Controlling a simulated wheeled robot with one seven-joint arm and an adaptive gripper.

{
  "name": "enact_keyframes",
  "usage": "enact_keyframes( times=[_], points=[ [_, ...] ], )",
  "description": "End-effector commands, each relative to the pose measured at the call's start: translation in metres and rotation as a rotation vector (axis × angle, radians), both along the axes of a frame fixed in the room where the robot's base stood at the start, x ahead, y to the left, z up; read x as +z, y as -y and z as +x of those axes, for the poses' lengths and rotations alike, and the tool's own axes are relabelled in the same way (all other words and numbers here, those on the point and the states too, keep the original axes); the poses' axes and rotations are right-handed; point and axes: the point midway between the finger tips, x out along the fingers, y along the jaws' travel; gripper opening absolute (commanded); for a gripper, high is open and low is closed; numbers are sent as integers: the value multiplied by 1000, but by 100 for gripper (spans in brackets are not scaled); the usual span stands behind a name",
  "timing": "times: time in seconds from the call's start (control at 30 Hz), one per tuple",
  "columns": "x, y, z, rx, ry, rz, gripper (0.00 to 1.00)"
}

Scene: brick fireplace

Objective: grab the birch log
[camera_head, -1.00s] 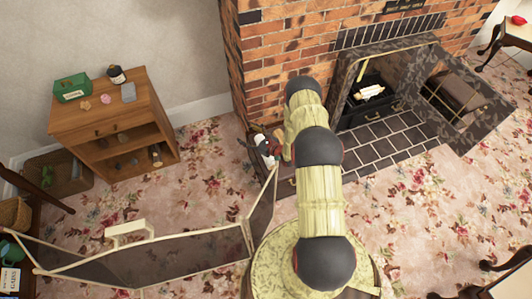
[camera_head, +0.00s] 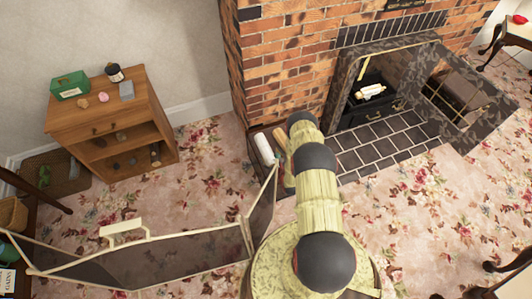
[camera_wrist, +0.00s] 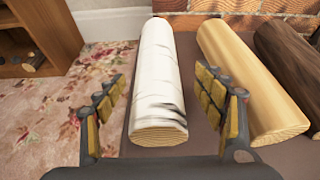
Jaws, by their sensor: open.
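The birch log (camera_wrist: 156,75) is white with grey-black marks and a pale cut end. It lies lengthwise in the wrist view, on a dull brown surface (camera_wrist: 190,155). In the head view the white log (camera_head: 264,147) shows beside the fireplace, left of my arm. My gripper (camera_wrist: 163,90) is open, with one padded finger on each side of the birch log's near part. Whether the fingers touch it I cannot tell.
A smooth tan log (camera_wrist: 240,78) lies close to the right of the birch log, near my right finger. A dark bark log (camera_wrist: 290,65) lies beyond it. The brick wall (camera_wrist: 240,25) stands behind. A wooden cabinet (camera_head: 110,125) stands at left.

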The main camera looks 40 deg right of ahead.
Motion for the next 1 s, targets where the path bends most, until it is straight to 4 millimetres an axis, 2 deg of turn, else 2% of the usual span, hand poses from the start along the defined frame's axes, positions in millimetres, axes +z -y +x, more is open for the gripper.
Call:
enact_keyframes(
  times=[0.03,0.2,0.47,1.0],
  points=[
    [-6,-1,9,4,2,-1,70],
    [-11,3,24,2,0,0,70],
    [-11,4,27,1,0,0,70],
    [-11,4,27,1,0,0,40]
  ],
)
